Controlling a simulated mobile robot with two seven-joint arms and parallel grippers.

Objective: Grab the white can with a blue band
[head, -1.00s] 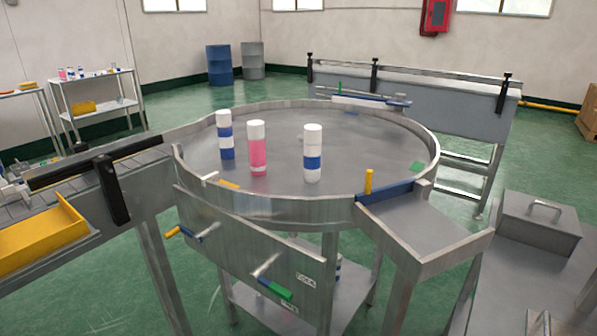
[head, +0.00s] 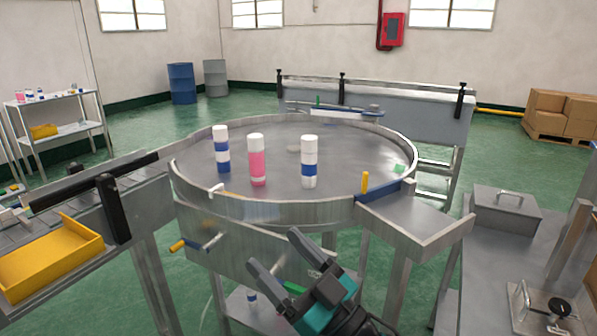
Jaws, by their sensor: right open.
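The white can with a blue band (head: 309,152) stands upright on the round steel table (head: 352,150), right of the other two cans. A pink can with a white top (head: 257,160) stands to its left, and a white can with two blue bands (head: 221,147) stands farther left. My right gripper (head: 273,252) is open and empty, in front of and below the table rim in the picture, its fingers pointing up and to the left. It is apart from all the cans. My left gripper is not in view.
A raised metal rim surrounds the round table. A yellow post (head: 364,182) and a blue bar (head: 385,191) sit at its front right, by a chute (head: 415,218). A conveyor with a yellow tray (head: 50,255) is at left. A lidded metal box (head: 505,210) stands right.

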